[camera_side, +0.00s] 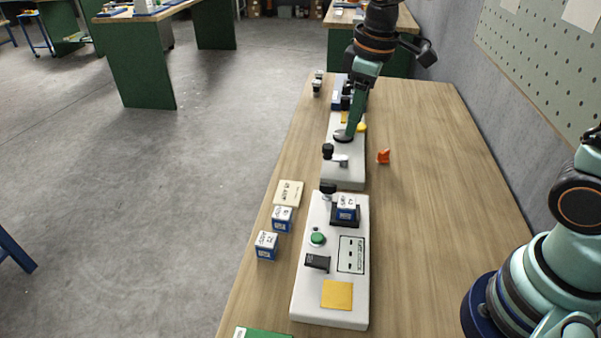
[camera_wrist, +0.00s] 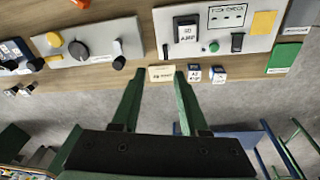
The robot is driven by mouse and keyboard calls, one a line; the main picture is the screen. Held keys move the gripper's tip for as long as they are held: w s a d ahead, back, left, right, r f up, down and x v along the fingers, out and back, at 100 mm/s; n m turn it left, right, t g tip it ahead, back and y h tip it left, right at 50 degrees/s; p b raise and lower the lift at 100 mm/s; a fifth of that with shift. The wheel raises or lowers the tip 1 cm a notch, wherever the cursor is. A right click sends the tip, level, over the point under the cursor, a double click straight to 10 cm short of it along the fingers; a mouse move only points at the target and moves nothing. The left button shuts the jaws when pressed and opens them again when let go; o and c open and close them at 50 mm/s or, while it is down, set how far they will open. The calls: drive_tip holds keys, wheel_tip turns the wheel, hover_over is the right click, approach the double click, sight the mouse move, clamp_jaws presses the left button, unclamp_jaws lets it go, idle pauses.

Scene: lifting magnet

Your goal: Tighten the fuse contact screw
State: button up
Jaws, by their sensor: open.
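A fuse block (camera_side: 346,203) sits in a black holder on the near white panel (camera_side: 312,287). It also shows in the wrist view (camera_wrist: 186,31). A small black knob (camera_side: 327,190), apparently the fuse contact screw, stands at that panel's far left corner. It shows in the wrist view as a small dark knob (camera_wrist: 166,52) at the panel's edge. My gripper (camera_side: 350,132) is over the farther panel in the side view, near its black dial. In the wrist view my gripper (camera_wrist: 148,76) has its fingers spread with nothing held between them. Its height above the bench is unclear.
The near panel has a green button (camera_side: 317,239), a black switch (camera_side: 317,262) and a yellow square (camera_side: 337,295). Beside it lie a beige card (camera_side: 288,193) and two fuse blocks (camera_side: 282,219) (camera_side: 266,246). An orange piece (camera_side: 383,156) lies right of the farther panel (camera_side: 344,178).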

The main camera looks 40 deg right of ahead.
sight(328, 185)
drive_tip(key=w+f+n, duration=0.1)
drive_tip(key=f, duration=0.4)
drive_tip(key=w+a+f+g, duration=0.1)
drive_tip(key=f, duration=0.5)
drive_tip(key=w+a+f+n, duration=0.1)
drive_tip(key=f, duration=0.4)
drive_tip(key=shift+w+a+f+n+g, duration=0.15)
drive_tip(key=shift+a+f+n+g, duration=0.15)
drive_tip(key=shift+f, duration=0.1)
clamp_jaws()
